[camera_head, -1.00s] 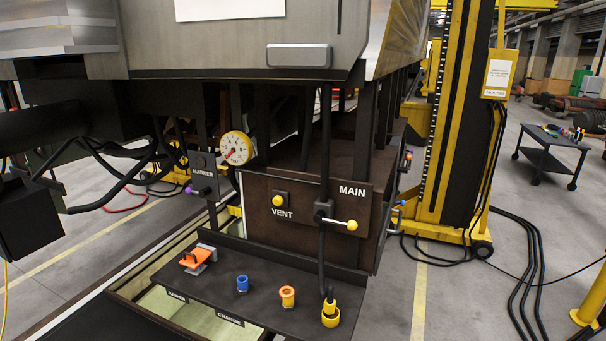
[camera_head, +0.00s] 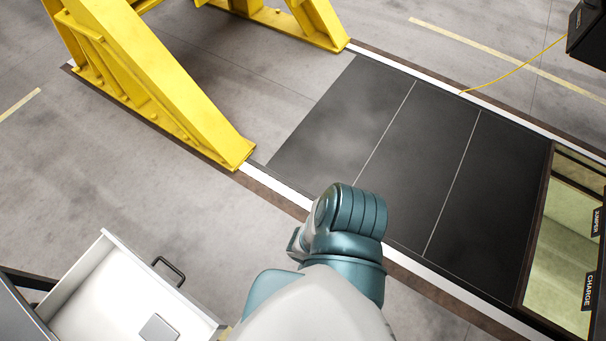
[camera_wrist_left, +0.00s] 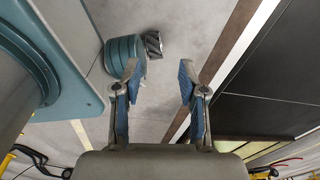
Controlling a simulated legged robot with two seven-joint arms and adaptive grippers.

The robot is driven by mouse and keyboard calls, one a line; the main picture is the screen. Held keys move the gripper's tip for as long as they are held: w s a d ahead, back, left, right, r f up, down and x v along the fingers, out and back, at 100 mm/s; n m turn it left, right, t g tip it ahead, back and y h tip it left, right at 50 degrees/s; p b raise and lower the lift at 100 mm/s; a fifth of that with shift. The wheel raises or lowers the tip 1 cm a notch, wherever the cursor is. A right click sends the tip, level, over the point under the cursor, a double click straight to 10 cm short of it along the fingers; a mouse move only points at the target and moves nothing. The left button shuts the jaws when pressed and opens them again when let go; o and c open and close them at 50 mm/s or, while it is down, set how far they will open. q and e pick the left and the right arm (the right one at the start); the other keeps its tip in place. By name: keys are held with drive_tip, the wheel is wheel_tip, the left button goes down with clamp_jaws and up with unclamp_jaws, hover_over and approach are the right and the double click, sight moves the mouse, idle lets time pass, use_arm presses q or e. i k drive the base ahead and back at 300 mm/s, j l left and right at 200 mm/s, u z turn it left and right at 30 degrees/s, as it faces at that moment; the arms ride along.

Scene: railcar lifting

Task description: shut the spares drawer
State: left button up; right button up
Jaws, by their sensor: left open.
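The spares drawer (camera_head: 137,259) is pulled open at the lower left of the head view. It is a white-lined, grey-edged drawer with a dark bar handle (camera_head: 169,271) on its front. A flat grey piece (camera_head: 159,328) lies inside it. A white and teal arm of mine rises from the bottom middle, right of the drawer, with no gripper visible there. In the left wrist view my left gripper (camera_wrist_left: 158,78) is open, with nothing between its blue-padded fingers. The drawer cannot be made out in that view. My right gripper is not in view.
A yellow steel stand (camera_head: 160,85) stands on the floor at the upper left. Dark floor plates (camera_head: 395,165) cover the middle right. An open-looking recess (camera_head: 565,245) lies beside the CHARGE label at the right edge. Grey floor is clear between drawer and stand.

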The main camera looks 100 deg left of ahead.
sight(111, 293)
drive_tip(key=j+z, duration=0.75)
drive_tip(key=j, duration=0.15)
